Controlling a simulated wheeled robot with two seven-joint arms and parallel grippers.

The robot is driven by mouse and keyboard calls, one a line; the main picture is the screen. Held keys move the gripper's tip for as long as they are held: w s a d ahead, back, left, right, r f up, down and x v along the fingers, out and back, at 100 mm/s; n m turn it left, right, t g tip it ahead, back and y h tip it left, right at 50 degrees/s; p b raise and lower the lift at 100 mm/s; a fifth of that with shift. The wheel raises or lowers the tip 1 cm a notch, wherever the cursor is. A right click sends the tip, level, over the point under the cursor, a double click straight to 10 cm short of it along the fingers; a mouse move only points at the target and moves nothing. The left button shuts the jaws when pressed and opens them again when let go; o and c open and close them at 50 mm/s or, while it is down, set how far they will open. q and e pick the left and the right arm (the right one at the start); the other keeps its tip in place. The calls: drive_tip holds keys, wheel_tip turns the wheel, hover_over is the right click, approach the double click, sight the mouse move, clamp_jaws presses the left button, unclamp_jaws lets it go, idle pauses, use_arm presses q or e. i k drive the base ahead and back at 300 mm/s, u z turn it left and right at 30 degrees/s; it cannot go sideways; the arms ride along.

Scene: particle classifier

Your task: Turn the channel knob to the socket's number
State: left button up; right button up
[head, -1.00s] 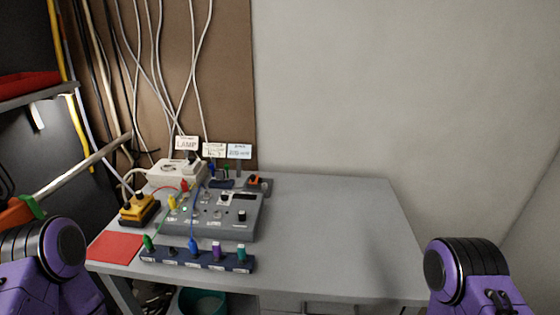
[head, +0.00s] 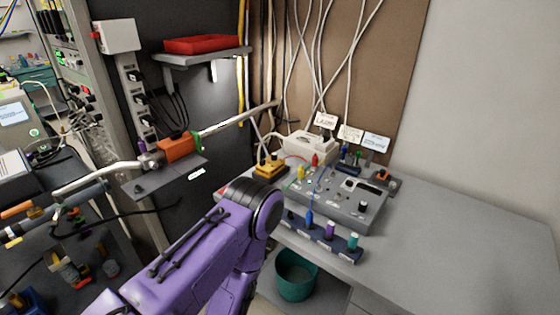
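The grey control box (head: 345,197) stands on the grey table with knobs, a dark display and coloured leads on its top. A black knob (head: 363,207) is at its front right; I cannot tell which knob is the channel knob or read any number. A dark socket strip (head: 319,237) lies in front of the box with blue, purple and teal plugs in it. My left arm reaches in from the bottom, left of the table; its gripper is not visible. My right gripper is out of view.
A yellow-black box (head: 271,168) and a white box (head: 309,146) stand behind the control box, near small label cards (head: 350,133). A teal bin (head: 296,277) is under the table. The table's right side (head: 470,225) is clear. A pipe with an orange clamp (head: 180,147) is at left.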

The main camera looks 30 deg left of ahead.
sight(89, 107)
drive_tip(key=u, duration=4.15)
drive_tip(key=i, duration=1.75)
drive_tip(key=z, duration=2.5)
